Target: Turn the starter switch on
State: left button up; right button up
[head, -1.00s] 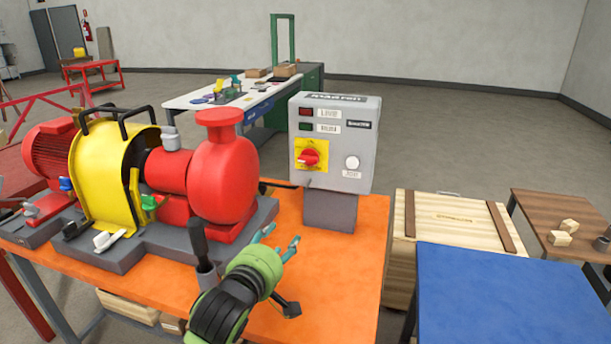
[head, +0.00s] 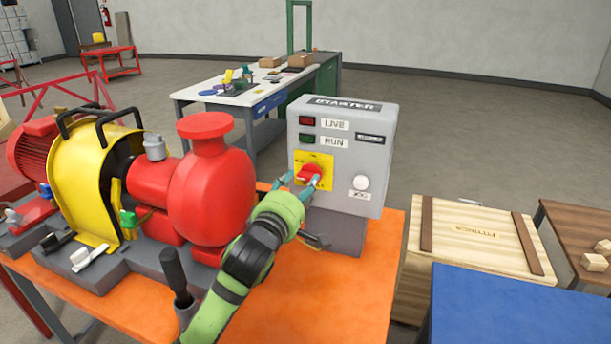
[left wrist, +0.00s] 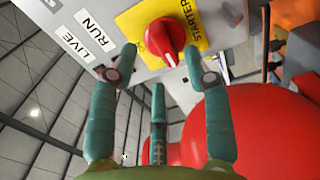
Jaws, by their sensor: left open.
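The grey starter box (head: 345,110) stands on the orange bench, with LIVE and RUN lamps at upper left. Its red rotary switch (head: 309,172) sits on a yellow plate (head: 326,160) on the front face. My left gripper (head: 299,184) is open at the switch, its fingers partly covering it in the head view. In the left wrist view, the red knob (left wrist: 164,40) with a white mark lies ahead between the open teal fingertips (left wrist: 160,60). I cannot tell whether any finger touches it. My right gripper is not in view.
The red and yellow pump set (head: 212,180) stands just left of the box. A black upright handle (head: 174,272) is near the bench front. A white button (head: 361,182) is right of the switch. A wooden crate (head: 470,228) and blue surface (head: 490,310) are at right.

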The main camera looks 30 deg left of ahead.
aim_at(309, 180)
pick_arm(q)
jog(key=shift+x, duration=1.15)
jog(key=shift+w+f, duration=0.15)
jog(key=shift+w, duration=0.2)
grip_shut()
jog(key=shift+p, duration=0.35)
jog(key=m+p, duration=0.2)
jog(key=m, duration=0.1)
jog(key=shift+m, duration=0.3)
jog(key=m+p, duration=0.2)
jog(key=m, duration=0.2)
jog(key=shift+d+m, duration=0.1)
jog(key=shift+m, duration=0.2)
jog(key=m+p, duration=0.3)
jog(key=m, duration=0.2)
jog(key=shift+d, duration=0.1)
jog(key=m+p, duration=0.1)
jog(key=m, duration=0.3)
jog(key=shift+f+m+p, duration=0.2)
jog(key=shift+m+p, duration=0.1)
jog(key=shift+p, duration=0.1)
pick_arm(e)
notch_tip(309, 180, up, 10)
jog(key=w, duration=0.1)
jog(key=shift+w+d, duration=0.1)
